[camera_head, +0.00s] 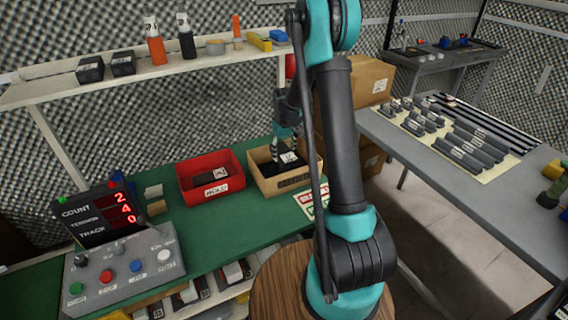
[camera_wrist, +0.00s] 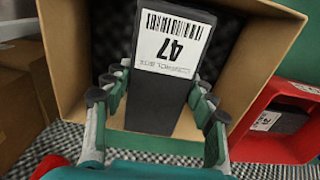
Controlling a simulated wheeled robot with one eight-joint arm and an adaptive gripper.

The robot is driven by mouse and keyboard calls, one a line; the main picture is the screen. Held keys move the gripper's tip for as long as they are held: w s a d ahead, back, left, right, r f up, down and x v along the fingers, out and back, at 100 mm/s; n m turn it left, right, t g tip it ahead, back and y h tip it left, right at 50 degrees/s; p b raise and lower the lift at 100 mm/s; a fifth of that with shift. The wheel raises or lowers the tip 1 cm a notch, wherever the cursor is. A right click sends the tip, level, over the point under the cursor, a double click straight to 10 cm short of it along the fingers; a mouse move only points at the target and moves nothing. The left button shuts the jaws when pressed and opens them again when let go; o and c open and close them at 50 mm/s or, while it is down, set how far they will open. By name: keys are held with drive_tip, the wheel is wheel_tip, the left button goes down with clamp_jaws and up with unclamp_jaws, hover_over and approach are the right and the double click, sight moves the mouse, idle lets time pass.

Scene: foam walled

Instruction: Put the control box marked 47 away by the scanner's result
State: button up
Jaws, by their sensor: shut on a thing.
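The control box marked 47 (camera_wrist: 150,112) is dark, with a white barcode label reading 47 in the wrist view. It is also in the head view (camera_head: 290,158), partly covered by my gripper. My gripper (camera_wrist: 159,82) is shut on it, with fingers on both its sides. In the head view my gripper (camera_head: 284,150) is down at the tan bin (camera_head: 300,181), and the box is within its walls. Whether the box touches the bin floor is unclear. The red bin (camera_head: 212,197), marked HOLD, stands to the left with a dark box inside.
A display (camera_head: 98,213) reads 2, 4, 0 above a grey button panel (camera_head: 122,268). A shelf (camera_head: 150,72) with bottles and dark boxes runs behind the green bench. Cardboard boxes (camera_head: 372,80) stand right of the tan bin. A grey table (camera_head: 500,190) holds several dark parts.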

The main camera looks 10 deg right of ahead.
drive_tip(key=shift+f, duration=2.6)
drive_tip(key=shift+f, duration=0.6)
drive_tip(key=o, duration=1.6)
drive_tip(key=shift+r, duration=0.1)
